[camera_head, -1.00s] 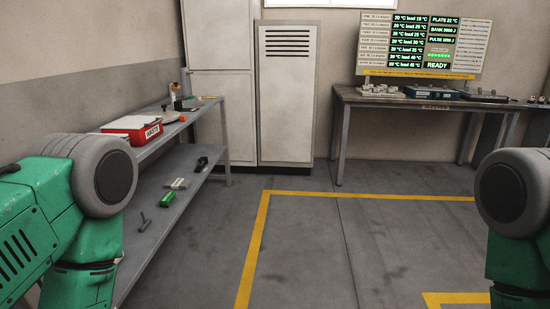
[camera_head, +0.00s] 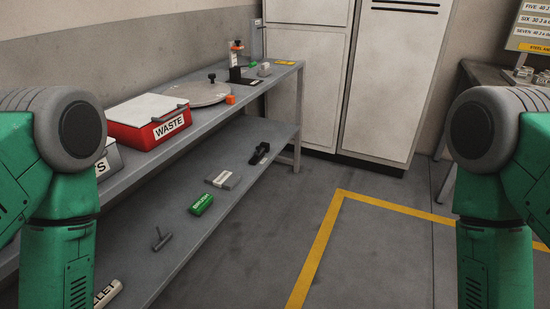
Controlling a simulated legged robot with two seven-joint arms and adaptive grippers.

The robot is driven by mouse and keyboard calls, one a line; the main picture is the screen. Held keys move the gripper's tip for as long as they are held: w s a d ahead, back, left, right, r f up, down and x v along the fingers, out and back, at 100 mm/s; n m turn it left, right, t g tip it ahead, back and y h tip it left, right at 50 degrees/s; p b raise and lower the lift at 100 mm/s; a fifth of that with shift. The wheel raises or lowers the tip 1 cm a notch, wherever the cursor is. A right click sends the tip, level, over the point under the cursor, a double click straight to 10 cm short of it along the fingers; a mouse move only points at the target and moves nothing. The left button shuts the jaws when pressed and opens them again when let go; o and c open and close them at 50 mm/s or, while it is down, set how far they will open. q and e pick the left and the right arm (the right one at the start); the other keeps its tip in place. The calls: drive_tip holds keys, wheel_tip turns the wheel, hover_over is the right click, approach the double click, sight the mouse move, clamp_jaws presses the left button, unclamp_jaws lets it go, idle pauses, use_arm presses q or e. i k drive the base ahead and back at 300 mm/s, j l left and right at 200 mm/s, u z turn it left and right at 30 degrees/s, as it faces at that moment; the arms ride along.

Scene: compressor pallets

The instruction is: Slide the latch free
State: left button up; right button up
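I cannot make out a latch in this view. The tall pale cabinet (camera_head: 390,75) stands at the back, with vent slots near its top; a wider pale cabinet (camera_head: 303,70) stands to its left. A red WASTE box (camera_head: 122,134) with a pale lid sits on the shelf unit's top at the left. My two green arms show at the left and right edges, bent downward. Neither gripper is in the picture.
The grey two-level shelf unit (camera_head: 282,82) runs along the left wall. Its top holds a round grey plate (camera_head: 205,94) and an orange block (camera_head: 230,99). Its lower shelf holds a green BRUSH block (camera_head: 201,204) and a grey block (camera_head: 223,180). Floor by the yellow line (camera_head: 322,248) is clear.

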sight(260, 149)
drive_tip(key=i+l+u, duration=0.15)
drive_tip(key=i, duration=0.2)
drive_tip(key=i+l, duration=0.25)
drive_tip(key=i, duration=0.2)
drive_tip(key=i+l+z, duration=0.1)
drive_tip(key=i+l, duration=0.15)
drive_tip(key=i, duration=0.2)
drive_tip(key=i+l, duration=0.25)
drive_tip(key=i, duration=0.2)
drive_tip(key=i+l+z, duration=0.1)
drive_tip(key=i, duration=0.4)
drive_tip(key=i+l, duration=0.3)
drive_tip(key=i, duration=0.15)
drive_tip(key=i+j, duration=0.1)
drive_tip(key=i+z, duration=0.05)
drive_tip(key=i, duration=0.05)
